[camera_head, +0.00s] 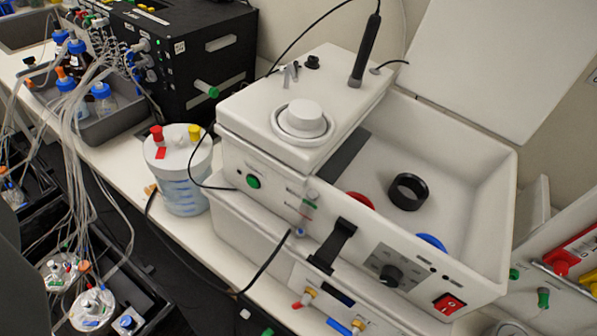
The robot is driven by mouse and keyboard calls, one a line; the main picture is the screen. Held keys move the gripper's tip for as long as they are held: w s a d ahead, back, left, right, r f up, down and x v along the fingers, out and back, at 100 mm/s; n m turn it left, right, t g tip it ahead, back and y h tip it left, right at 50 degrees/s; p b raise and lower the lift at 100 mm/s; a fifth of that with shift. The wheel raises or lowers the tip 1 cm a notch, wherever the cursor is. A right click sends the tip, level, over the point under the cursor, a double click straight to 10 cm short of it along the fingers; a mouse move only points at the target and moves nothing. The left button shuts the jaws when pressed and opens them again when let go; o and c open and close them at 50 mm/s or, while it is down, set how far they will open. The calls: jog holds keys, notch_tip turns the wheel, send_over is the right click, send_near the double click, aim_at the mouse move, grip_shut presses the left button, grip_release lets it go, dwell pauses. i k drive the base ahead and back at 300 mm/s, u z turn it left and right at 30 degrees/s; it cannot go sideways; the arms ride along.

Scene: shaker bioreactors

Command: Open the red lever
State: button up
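Several red parts show, and I cannot tell for certain which is the red lever. A small red handle (303,300) sits beside an orange-yellow knob on the front of the lower white unit, low in the middle. A blue handle (338,326) is to its right, near the bottom edge. A larger red fitting (562,261) sits on the panel of another white unit at the far right. My gripper is not in view, so its place relative to these parts is hidden.
The white shaker unit (478,215) has a raised lid (490,60) and a red rocker switch (448,304). A black cable loops in front of the lower unit. A white container (185,190) stands left of it. Tubing and bottles crowd the left.

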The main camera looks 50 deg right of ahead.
aim_at(305, 300)
jog(key=z, duration=1.1)
jog(key=k, duration=1.5)
jog(key=u, duration=0.9)
jog(key=i, duration=1)
jog(key=z, duration=0.05)
